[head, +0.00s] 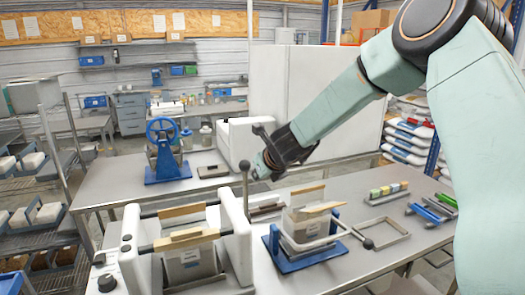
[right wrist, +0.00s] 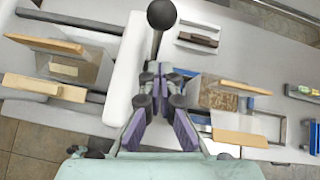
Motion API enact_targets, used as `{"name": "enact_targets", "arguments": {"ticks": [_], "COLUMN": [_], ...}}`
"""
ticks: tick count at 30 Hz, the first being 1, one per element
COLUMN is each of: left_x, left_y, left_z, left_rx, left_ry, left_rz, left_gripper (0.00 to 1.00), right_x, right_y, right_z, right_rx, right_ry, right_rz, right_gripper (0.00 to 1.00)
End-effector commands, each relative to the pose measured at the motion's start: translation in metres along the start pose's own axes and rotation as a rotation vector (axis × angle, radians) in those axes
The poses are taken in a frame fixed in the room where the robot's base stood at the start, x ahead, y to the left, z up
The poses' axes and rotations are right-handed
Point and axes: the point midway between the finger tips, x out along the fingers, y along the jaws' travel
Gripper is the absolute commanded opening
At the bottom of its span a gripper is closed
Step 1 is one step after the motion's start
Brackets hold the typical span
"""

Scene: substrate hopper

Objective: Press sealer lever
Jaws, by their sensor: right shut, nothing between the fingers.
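The sealer (head: 238,235) is a white machine at the front left, with a bag and wooden strips between its white housings. Its lever (head: 247,200) stands upright with a dark ball knob (head: 245,165). The knob (right wrist: 161,14) also shows at the top of the right wrist view, above the white housing (right wrist: 128,70). My right gripper (head: 262,172) is shut and empty, just right of the knob in the head view. In the right wrist view its fingertips (right wrist: 163,72) overlap the lower lever; I cannot tell whether they touch it. My left gripper is not in view.
A blue-based stand (head: 290,262) holding a bag is right of the sealer, with a ball-ended arm (head: 368,243) low beside it. A blue hand-wheel press (head: 165,150) stands behind. Small coloured blocks (head: 388,191) sit at the right. Bare bench lies between the press and sealer.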

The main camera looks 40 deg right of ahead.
Motion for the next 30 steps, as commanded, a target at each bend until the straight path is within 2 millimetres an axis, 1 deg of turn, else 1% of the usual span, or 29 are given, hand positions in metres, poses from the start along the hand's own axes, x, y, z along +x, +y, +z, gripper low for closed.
{"name": "enact_targets", "arguments": {"ticks": [1, 7, 9, 18, 30], "left_x": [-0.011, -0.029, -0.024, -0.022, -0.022], "left_y": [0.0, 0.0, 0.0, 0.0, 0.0], "left_z": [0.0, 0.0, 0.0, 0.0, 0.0], "left_rx": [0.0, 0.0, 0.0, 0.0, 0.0], "left_ry": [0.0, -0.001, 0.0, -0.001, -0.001], "left_rz": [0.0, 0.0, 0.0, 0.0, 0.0], "left_gripper": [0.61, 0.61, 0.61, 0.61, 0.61], "right_x": [-0.011, -0.039, -0.04, -0.053, -0.055], "right_y": [-0.002, -0.005, -0.006, -0.006, -0.006], "right_z": [0.009, 0.028, 0.028, 0.033, 0.033], "right_rx": [0.003, 0.002, 0.003, 0.001, 0.0], "right_ry": [-0.001, -0.001, -0.001, 0.001, 0.002], "right_rz": [0.0, 0.0, -0.002, 0.0, 0.0], "right_gripper": [0.0, 0.0, 0.0, 0.0, 0.0]}}
